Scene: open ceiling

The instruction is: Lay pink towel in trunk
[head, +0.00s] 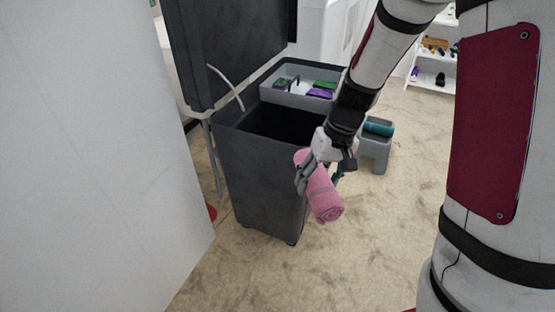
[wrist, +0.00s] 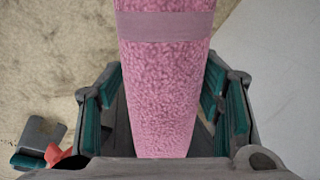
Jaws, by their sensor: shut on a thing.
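The pink towel (head: 325,198) is rolled up, with a paler band around it. My gripper (head: 318,178) is shut on it and holds it in the air at the front right of the trunk, outside its opening. The wrist view shows the towel (wrist: 165,90) between the teal-padded fingers of my gripper (wrist: 165,105). The trunk (head: 262,180) is a tall dark grey box with its lid (head: 225,50) raised. Its inside is dark, and I cannot tell what lies in it.
A grey tray (head: 292,98) with green and purple items sits behind the trunk's opening. A grey stool (head: 376,150) with a teal roll (head: 378,128) stands to the right. A white panel (head: 90,160) fills the left. Carpet in front is clear. Shelves (head: 435,65) stand at the back right.

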